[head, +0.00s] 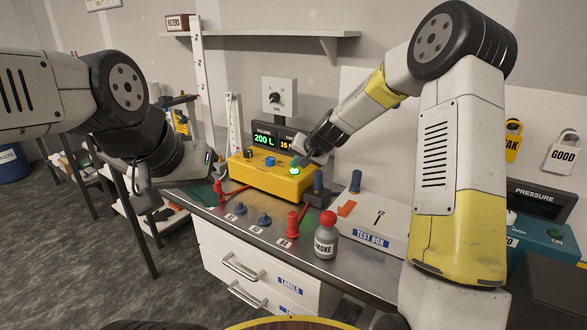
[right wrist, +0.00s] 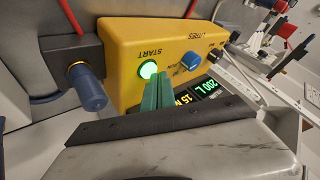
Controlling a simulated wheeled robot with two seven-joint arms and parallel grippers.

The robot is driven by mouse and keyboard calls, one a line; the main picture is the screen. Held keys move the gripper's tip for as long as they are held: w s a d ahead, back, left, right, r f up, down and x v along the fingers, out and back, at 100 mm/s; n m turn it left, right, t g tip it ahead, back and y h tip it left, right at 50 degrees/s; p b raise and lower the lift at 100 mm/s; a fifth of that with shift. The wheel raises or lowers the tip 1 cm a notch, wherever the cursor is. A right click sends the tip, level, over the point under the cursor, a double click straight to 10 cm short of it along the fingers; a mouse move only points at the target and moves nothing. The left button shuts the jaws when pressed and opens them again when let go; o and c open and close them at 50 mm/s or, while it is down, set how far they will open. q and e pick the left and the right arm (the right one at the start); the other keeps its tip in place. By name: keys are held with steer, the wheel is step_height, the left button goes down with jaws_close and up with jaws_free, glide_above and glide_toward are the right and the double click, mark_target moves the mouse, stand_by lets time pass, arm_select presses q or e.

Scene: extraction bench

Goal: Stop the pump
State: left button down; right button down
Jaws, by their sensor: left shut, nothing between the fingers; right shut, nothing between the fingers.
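The pump (head: 270,177) is a yellow box on the bench, with a blue knob (head: 270,161) on top. Its green START button (head: 295,170) is lit; the button also shows lit in the right wrist view (right wrist: 148,70). The display (head: 265,140) reads 200 L, with 15 beside it. My right gripper (head: 300,162) is shut and empty, its tips right by the START button. In the right wrist view the green fingertips (right wrist: 158,92) are beside the button; I cannot tell whether they touch it. My left gripper (head: 141,188) is shut and empty, left of the bench.
A blue-capped fitting (right wrist: 86,88) stands beside the pump. A smoke bottle (head: 326,238), a red fitting (head: 292,224), small blue plugs and a white test box (head: 375,222) sit on the bench. A white dial box (head: 279,97) is on the wall behind.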

mark_target(296, 171)
steer(key=shift+f, duration=0.3)
stand_by(0.4)
steer(key=shift+r, duration=0.85)
steer(key=shift+r, duration=2.5)
